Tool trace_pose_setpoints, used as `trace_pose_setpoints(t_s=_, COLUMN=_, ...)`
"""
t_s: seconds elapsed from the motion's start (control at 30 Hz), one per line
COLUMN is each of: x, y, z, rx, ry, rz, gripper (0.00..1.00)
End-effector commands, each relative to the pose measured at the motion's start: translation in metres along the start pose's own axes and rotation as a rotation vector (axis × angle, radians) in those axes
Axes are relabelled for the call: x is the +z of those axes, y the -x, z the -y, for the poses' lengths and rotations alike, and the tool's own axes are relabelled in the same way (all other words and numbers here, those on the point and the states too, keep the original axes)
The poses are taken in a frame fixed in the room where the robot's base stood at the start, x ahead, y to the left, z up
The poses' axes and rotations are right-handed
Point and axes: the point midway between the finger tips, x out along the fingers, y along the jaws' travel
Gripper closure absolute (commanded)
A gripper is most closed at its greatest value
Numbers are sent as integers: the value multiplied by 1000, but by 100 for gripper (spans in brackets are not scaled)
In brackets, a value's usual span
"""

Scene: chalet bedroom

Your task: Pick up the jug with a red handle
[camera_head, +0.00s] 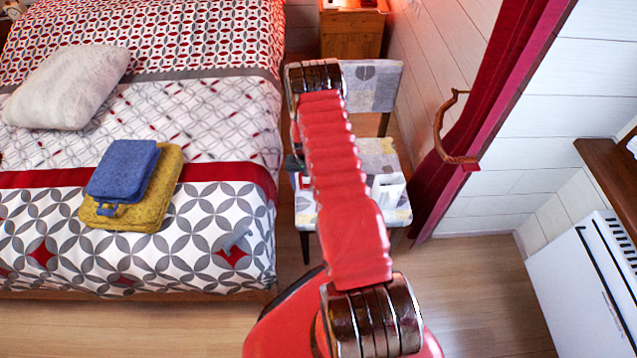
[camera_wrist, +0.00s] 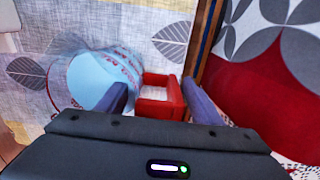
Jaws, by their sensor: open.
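The jug (camera_wrist: 92,80) has a pale blue, see-through-looking body with a band of small red marks. Its squared red handle (camera_wrist: 160,82) points right in the wrist view. The jug is on the leaf-patterned chair seat (camera_wrist: 165,22). My gripper (camera_wrist: 157,92) is open, with one finger on each side of the handle in the picture. The left finger overlaps the jug's body in view; I cannot tell if it touches. In the head view my red arm hides most of the gripper and the jug.
The chair (camera_head: 368,88) stands between the bed (camera_head: 200,245) and a red curtain (camera_head: 490,90). A white object (camera_head: 388,190) is on its seat. Blue (camera_head: 122,170) and yellow (camera_head: 150,205) folded cloths lie on the bed. Wooden floor (camera_head: 480,285) in front is clear.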

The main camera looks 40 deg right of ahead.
Motion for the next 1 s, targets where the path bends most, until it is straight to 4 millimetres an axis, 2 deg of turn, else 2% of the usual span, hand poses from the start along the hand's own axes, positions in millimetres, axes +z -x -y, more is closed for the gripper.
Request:
trace_pose_setpoints(t_s=0.37, x=0, y=0, z=0, rx=0, ry=0, rz=0, gripper=41)
trace_pose_setpoints(t_s=1.0, x=0, y=0, z=0, rx=0, ry=0, rz=0, gripper=86)
